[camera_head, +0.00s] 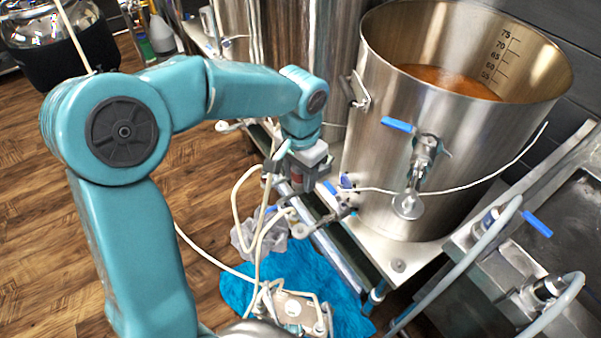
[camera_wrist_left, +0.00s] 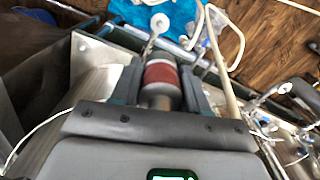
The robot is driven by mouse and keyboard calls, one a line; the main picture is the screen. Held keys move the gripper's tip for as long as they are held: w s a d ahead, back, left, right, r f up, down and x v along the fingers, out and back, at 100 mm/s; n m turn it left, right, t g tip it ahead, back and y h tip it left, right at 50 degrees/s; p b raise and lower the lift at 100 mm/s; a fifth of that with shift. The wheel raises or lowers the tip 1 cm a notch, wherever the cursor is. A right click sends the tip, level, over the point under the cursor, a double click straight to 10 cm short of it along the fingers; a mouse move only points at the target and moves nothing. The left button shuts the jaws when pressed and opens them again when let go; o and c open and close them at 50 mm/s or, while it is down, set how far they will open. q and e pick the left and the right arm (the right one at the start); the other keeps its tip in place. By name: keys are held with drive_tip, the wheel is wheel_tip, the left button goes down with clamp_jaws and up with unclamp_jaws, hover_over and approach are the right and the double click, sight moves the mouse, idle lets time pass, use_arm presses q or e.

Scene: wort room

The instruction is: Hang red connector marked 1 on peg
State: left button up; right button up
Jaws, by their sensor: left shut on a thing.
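My left gripper (camera_head: 299,176) comes down beside the front of the big steel kettle. It is shut on the red connector (camera_wrist_left: 162,76), a short cylinder with a red band and grey metal ends. In the head view only a little of the red connector (camera_head: 297,181) shows below the gripper. Its mark cannot be read. In the left wrist view, a thin metal rod with a round end (camera_wrist_left: 160,22) shows just beyond the connector; I cannot tell whether it is the peg or whether they touch. My right gripper is not in view.
The steel kettle (camera_head: 400,170) with amber liquid stands right of the gripper; its blue-handled valve (camera_head: 425,150) sticks out. A pale hose (camera_head: 245,205) hangs near the gripper. A blue cloth (camera_head: 235,290) lies on the wooden floor. A steel sink (camera_head: 570,220) is at right.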

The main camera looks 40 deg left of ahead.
use_arm(q)
drive_tip(key=shift+r+p, duration=1.25)
drive_tip(key=shift+r, duration=0.5)
